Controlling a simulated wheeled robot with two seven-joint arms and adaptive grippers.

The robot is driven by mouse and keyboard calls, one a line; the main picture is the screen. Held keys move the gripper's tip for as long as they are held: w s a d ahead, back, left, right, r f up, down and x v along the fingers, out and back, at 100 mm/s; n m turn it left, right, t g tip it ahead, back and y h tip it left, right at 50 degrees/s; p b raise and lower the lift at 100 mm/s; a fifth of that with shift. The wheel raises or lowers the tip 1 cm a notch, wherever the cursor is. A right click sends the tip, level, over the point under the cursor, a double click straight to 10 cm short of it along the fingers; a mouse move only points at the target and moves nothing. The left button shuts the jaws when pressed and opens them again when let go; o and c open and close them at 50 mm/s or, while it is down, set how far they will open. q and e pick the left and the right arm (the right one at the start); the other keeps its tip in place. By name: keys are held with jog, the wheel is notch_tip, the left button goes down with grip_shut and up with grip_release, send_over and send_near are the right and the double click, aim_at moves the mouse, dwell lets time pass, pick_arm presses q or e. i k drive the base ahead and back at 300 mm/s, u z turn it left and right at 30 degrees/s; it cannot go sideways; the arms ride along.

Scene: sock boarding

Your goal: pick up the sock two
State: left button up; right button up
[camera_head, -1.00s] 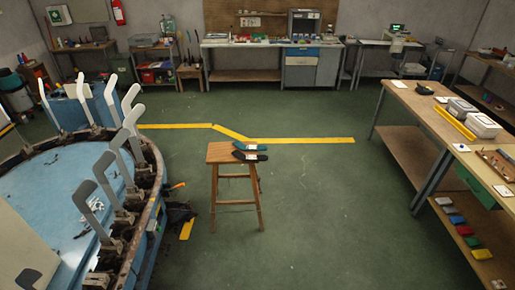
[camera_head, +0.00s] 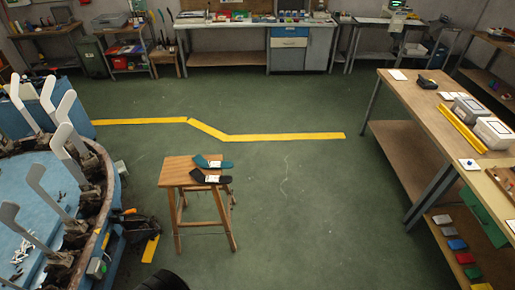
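Two socks lie flat on top of a wooden stool (camera_head: 178,170) left of the view's middle. The farther one is a teal sock (camera_head: 225,164) with a pale band. The nearer one is a black sock (camera_head: 224,180), also with a pale band. They lie side by side, close together, with their ends over or near the stool's right edge. I cannot tell which is sock two. Neither of my grippers shows clearly in the head view, and nothing touches the socks.
A round blue machine (camera_head: 40,203) with upright grey sock forms stands at the left, close to the stool. A long wooden workbench (camera_head: 425,118) with boxes runs along the right. Green floor between stool and workbench is clear. A dark rounded shape at the bottom edge is unclear.

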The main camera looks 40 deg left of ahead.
aim_at(201, 160)
jog(key=u, duration=0.05)
jog(key=i, duration=1.25)
jog(key=u, duration=0.4)
